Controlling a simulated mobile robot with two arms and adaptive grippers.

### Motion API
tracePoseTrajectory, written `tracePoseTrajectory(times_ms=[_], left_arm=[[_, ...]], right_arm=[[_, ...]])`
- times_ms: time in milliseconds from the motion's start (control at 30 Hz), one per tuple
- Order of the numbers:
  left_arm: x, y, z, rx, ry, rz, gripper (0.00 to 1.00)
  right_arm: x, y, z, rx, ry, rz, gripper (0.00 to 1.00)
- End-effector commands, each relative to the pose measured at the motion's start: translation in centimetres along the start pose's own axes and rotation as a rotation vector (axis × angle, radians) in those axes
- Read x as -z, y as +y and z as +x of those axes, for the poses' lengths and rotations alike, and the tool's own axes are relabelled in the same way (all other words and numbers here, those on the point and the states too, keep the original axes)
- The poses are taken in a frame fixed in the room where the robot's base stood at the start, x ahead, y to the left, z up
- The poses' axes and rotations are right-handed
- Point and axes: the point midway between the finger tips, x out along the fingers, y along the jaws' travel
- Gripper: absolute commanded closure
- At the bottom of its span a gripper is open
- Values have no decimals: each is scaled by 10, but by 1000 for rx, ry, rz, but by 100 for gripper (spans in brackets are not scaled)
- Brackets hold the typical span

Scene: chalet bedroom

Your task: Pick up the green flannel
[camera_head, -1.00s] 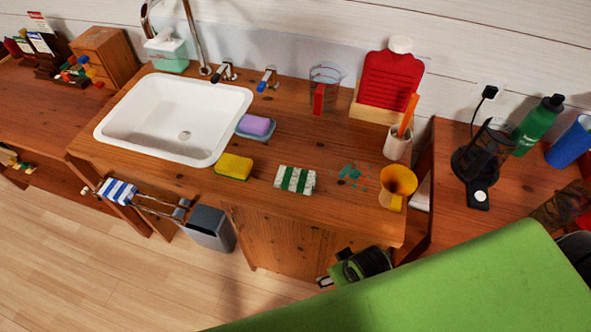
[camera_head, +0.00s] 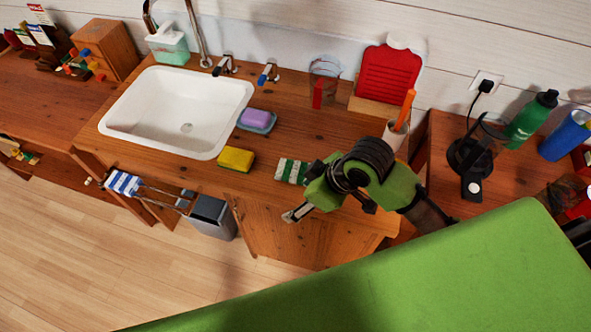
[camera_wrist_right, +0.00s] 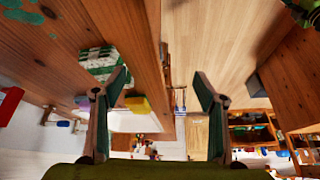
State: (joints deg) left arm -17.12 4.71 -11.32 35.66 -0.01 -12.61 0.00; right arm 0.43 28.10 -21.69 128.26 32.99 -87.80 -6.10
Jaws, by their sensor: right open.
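The green flannel (camera_head: 290,170), a folded cloth with green and white stripes, lies flat on the wooden counter (camera_head: 290,135) near its front edge. My right gripper partly covers its right end in the head view. In the right wrist view the flannel (camera_wrist_right: 95,62) lies at the upper left, beyond the left finger. My right gripper (camera_head: 300,192) is over the counter's front edge, beside the flannel. In the wrist view its fingers (camera_wrist_right: 162,82) are wide apart with nothing between them. My left gripper is not in view.
A yellow sponge (camera_head: 236,159) and a purple soap on a dish (camera_head: 256,119) lie left of the flannel. The sink (camera_head: 175,110) is farther left. A holder with an orange item (camera_head: 405,110) stands behind my right arm. Open floor lies in front.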

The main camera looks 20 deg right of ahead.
Motion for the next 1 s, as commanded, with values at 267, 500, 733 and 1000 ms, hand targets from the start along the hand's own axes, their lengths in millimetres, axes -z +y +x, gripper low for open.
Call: tracePoseTrajectory(times_ms=[267, 500, 733, 1000], left_arm=[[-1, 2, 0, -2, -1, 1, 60], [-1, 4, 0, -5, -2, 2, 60], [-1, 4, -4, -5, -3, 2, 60], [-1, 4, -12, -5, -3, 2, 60]], right_arm=[[38, 69, -35, 51, -54, -191, 35], [48, 104, -66, 72, -79, -208, 35], [48, 106, -51, 84, -83, -205, 35], [44, 103, 0, 81, -81, -205, 35]])
